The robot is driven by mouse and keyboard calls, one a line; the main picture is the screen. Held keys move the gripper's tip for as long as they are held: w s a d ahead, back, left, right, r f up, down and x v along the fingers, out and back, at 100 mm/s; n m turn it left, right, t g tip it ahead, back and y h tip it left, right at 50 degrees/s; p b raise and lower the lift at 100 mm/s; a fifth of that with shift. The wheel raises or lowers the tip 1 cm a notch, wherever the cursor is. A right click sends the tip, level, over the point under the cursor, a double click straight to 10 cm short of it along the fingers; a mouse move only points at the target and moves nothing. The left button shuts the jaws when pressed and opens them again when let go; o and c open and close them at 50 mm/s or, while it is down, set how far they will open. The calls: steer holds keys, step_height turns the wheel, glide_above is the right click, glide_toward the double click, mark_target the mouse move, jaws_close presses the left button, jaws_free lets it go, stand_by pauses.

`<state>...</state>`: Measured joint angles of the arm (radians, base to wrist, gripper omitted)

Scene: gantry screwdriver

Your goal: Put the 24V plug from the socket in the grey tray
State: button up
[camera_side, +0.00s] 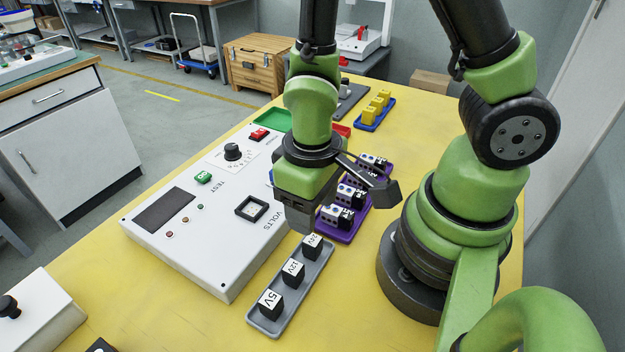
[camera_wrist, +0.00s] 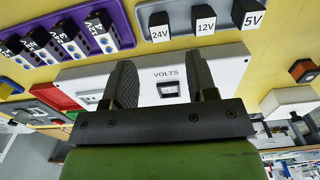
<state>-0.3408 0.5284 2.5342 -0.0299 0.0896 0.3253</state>
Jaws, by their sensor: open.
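The grey tray (camera_side: 262,318) lies in front of the white panel in the side view. The black 24V plug (camera_side: 312,246), with a white labelled top, stands in it at the end nearest my gripper, and it also shows in the wrist view (camera_wrist: 160,32). The 12V plug (camera_side: 292,273) and 5V plug (camera_side: 271,304) stand beside it in a row. The square socket (camera_side: 251,208) under the VOLTS label looks empty. My gripper (camera_side: 300,215) is open and empty, above and behind the 24V plug. In the wrist view the socket (camera_wrist: 168,88) shows between its fingers.
The white test panel (camera_side: 190,255) has a dark screen, a knob (camera_side: 233,151) and a green TEST button (camera_side: 204,177). A purple tray (camera_side: 336,236) of black-and-white blocks lies right of my gripper. A blue tray (camera_side: 364,125) holds yellow blocks.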

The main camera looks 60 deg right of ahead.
steer(key=s+d+r+m+t, duration=0.1)
steer(key=r+t, duration=0.1)
steer(key=r, duration=0.5)
steer(key=s+d+r+m+t+y, duration=0.1)
steer(key=r+t, duration=0.1)
steer(key=r, duration=0.5)
steer(key=s+d+r+m+t+y, duration=0.1)
steer(key=r+m+t, duration=0.1)
steer(key=r, duration=0.5)
steer(key=shift+s+d+r+t, duration=0.35)
steer(key=shift+t, duration=0.25)
